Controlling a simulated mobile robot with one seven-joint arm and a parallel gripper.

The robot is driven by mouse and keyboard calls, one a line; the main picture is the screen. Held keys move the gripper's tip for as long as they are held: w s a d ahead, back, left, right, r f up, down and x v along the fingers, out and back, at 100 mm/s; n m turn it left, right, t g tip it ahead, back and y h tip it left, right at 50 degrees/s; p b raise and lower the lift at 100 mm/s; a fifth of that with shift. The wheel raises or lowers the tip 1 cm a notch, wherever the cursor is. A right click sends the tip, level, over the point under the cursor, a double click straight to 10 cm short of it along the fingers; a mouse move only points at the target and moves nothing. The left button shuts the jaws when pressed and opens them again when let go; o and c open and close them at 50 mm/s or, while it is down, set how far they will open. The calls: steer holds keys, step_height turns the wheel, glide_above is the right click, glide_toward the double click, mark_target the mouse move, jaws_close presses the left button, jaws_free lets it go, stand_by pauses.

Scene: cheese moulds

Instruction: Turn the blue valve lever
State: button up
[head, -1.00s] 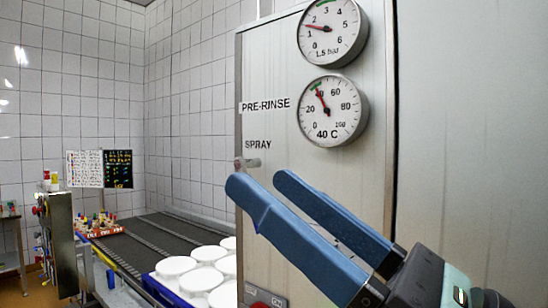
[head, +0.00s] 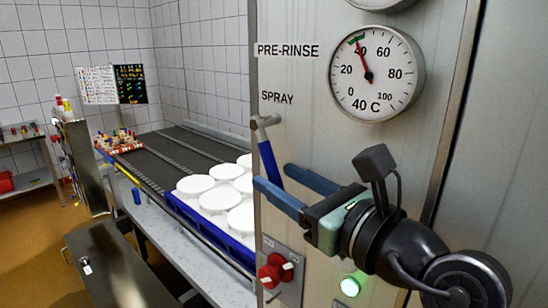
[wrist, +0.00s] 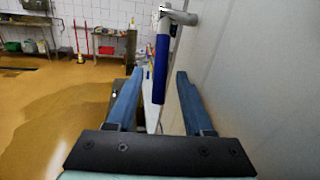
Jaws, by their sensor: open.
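The blue valve lever (head: 268,163) hangs down from a grey metal pivot (head: 262,122) at the cabinet's left edge, below the SPRAY label; it tilts slightly, its lower end to the right. My gripper (head: 270,180) is open in the head view, its two blue fingers pointing left near the lever's lower part. In the wrist view the lever (wrist: 161,70) is upright between the two finger lines, with its lower end near the fingertips (wrist: 157,75). I cannot tell whether a finger touches it.
The steel cabinet (head: 310,200) carries a temperature gauge (head: 376,72), a red knob panel (head: 276,271) and a lit green button (head: 349,286). A conveyor (head: 185,150) with white moulds (head: 218,200) in a blue tray runs at the left. Floor (head: 30,235) shows at far left.

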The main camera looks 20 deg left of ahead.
steer(key=shift+x, duration=1.25)
steer(key=shift+d, duration=0.1)
jaws_close()
stand_by(0.4)
